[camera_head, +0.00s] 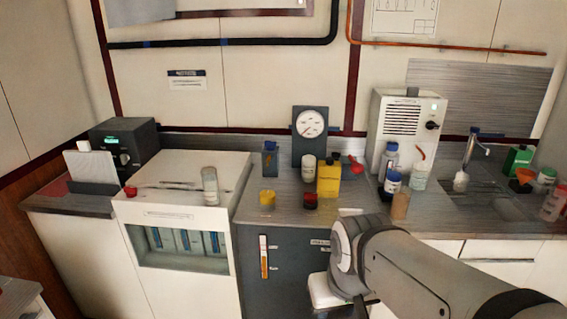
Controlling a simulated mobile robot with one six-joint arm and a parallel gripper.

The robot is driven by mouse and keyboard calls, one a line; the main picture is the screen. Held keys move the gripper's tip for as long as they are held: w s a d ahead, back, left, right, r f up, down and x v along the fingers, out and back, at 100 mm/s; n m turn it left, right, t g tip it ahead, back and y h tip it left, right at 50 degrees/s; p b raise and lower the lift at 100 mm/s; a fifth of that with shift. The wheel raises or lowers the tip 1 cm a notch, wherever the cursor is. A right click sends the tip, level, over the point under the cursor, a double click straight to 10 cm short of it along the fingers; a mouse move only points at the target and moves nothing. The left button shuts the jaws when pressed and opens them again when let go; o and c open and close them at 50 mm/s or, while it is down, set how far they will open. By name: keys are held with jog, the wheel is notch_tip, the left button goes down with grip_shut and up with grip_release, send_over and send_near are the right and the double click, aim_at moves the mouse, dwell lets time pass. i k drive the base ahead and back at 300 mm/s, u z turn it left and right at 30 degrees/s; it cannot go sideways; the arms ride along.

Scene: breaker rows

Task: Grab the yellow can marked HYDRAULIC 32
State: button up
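A yellow can (329,178) with a dark cap stands upright toward the back of the grey counter, in front of the round gauge. Its label is too small to read. A white bottle stands against its left side and red items show to its right. My gripper (345,309) is at the bottom of the view, lower than the can and in front of the counter. It is apart from the can. Its fingertips are cut off or hidden, so whether it is open does not show.
A yellow-topped jar (267,199) and a red-and-black jar (310,201) stand in front of the can. The white bottle (309,169) is close beside it. Several bottles (391,181) and a tan cup (400,206) stand to the right. A gauge (310,124) stands behind.

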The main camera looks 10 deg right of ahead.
aim_at(328, 170)
jog(key=z, duration=0.1)
jog(key=i, duration=1.4)
jog(key=z, duration=0.85)
jog(key=k, duration=0.75)
jog(key=z, duration=0.15)
jog(key=i, duration=0.85)
jog(key=u, duration=0.1)
